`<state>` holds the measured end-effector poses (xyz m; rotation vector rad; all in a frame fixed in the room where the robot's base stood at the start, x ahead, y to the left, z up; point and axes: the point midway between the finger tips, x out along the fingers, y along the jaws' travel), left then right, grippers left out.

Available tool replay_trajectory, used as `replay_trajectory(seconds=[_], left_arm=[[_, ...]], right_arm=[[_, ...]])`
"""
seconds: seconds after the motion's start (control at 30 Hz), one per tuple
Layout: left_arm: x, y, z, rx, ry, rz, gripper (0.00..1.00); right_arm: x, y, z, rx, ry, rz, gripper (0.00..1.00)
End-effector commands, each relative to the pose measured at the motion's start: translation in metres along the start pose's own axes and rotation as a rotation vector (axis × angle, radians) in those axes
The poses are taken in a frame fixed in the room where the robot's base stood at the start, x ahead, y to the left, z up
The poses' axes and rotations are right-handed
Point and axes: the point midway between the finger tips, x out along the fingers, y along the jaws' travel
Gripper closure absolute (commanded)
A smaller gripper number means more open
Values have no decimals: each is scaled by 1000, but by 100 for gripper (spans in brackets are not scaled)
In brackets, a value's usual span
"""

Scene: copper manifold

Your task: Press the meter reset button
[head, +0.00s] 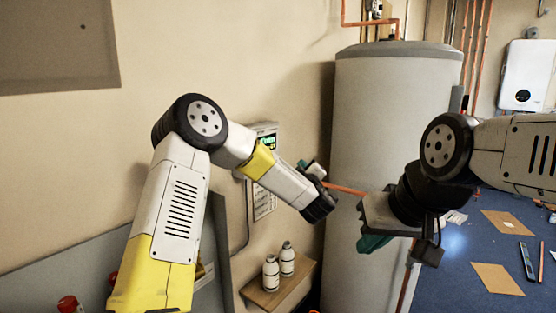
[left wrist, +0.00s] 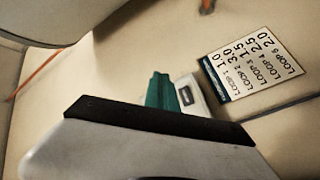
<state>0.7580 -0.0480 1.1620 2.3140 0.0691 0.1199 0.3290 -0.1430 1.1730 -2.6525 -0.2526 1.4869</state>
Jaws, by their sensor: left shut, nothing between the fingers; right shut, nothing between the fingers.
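The meter (head: 267,130) is a pale box with a lit green display on the wall, partly covered by my left arm in the head view. I cannot make out its reset button. My left gripper (head: 305,166) is shut and empty, to the right of the meter in the picture. In the left wrist view its teal fingers (left wrist: 160,92) are together, in front of a pale box (left wrist: 188,97) with a small dark window. I cannot tell if they touch it. My right gripper (head: 373,243) is shut and empty, in front of the grey tank.
A white placard of loop numbers (left wrist: 252,70) is on the wall. The large grey tank (head: 392,105) stands right of the meter, with copper pipes nearby. Two white bottles (head: 287,258) stand on a small wooden shelf (head: 268,298). Cards lie on the blue floor (head: 455,275).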

Motion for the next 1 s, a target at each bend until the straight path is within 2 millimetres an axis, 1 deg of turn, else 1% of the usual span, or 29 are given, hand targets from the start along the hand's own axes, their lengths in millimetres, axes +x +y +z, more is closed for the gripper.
replay_trajectory(seconds=[0.03, 0.13, 0.6, 0.77, 1.0], left_arm=[[1, -6, 3, -10, 16, -15, 100], [2, -11, 4, -21, 40, -30, 100], [4, -14, 2, -23, 47, -34, 100], [14, -23, -7, -23, 48, -36, 100], [36, -42, -25, -23, 49, -36, 100]], right_arm=[[0, 0, 0, 0, 0, 0, 100], [0, 0, 0, 0, 0, 0, 100], [0, 0, 0, 0, 0, 0, 100], [0, 0, 0, 0, 0, 0, 100], [0, 0, 0, 0, 0, 0, 100]])
